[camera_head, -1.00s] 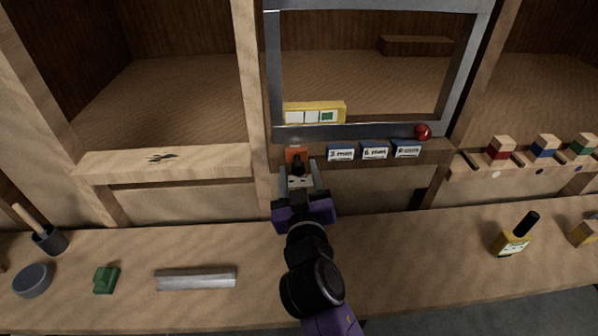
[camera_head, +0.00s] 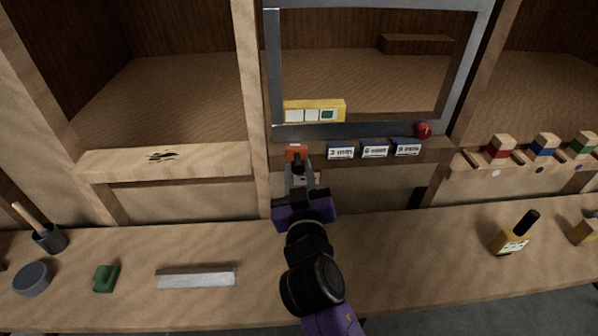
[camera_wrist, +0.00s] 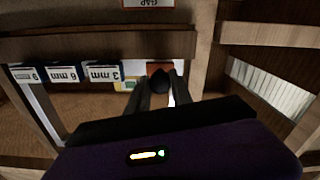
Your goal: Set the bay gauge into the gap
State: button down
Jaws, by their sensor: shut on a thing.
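An orange-red block with a dark round knob, which looks like the bay gauge (camera_head: 296,152), sits at the left end of the rail below the metal frame. In the wrist view the same gauge (camera_wrist: 160,68) shows beyond my fingers. My gripper (camera_head: 299,170) is in front of it, with its fingers shut on the knob; the wrist view shows the gripper (camera_wrist: 158,85) close around that dark knob. A sign reading "GAP" (camera_wrist: 148,3) shows upside down at the top edge of the wrist view. The gap itself cannot be made out clearly.
Blue blocks marked 3 mm (camera_head: 341,153), 6 mm (camera_head: 375,151) and 9 mm (camera_head: 407,148) sit right of the gauge. A metal bar (camera_head: 196,278) lies on the counter.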

aim_at(297, 157)
dwell(0.8)
jog(key=w+b, duration=0.1)
jog(key=w, duration=0.2)
jog(key=shift+w+b, duration=0.3)
jog(key=shift+w, duration=0.35)
jog(key=c, duration=1.1)
grip_release()
jog(key=shift+w, duration=0.1)
jog(key=shift+c, duration=0.2)
jog(key=s+b, duration=0.1)
jog(key=s, duration=0.6)
jog(key=shift+s, duration=0.45)
